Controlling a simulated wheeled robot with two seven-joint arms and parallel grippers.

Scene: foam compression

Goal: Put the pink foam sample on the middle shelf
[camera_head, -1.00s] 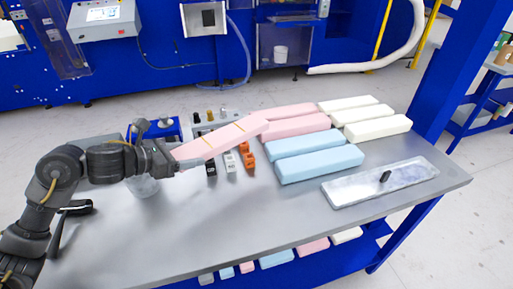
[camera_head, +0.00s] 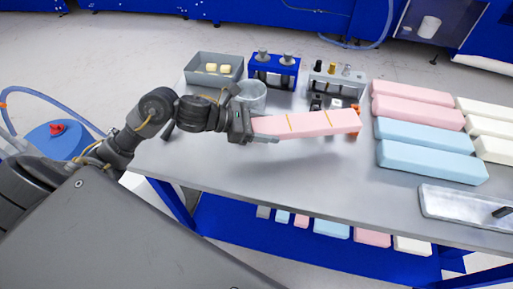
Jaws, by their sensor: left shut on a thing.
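A long pink foam sample (camera_head: 310,123) with thin yellow bands is held by its left end in my left gripper (camera_head: 246,125). The gripper is shut on it and holds it roughly level over the grey tabletop (camera_head: 300,165). Its right end shows in front of the orange item on the table. The blue shelf (camera_head: 285,235) under the table shows below the table's front edge, with several small and larger foam pieces in grey, blue, pink and white on it. My right gripper is not in view.
Pink (camera_head: 418,107), blue (camera_head: 430,160) and white foam blocks lie at the right of the table. A metal plate (camera_head: 460,203) lies in front of them. A grey tray (camera_head: 205,75), a blue stand (camera_head: 273,68) and a rack (camera_head: 338,85) stand along the back. The front left tabletop is clear.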

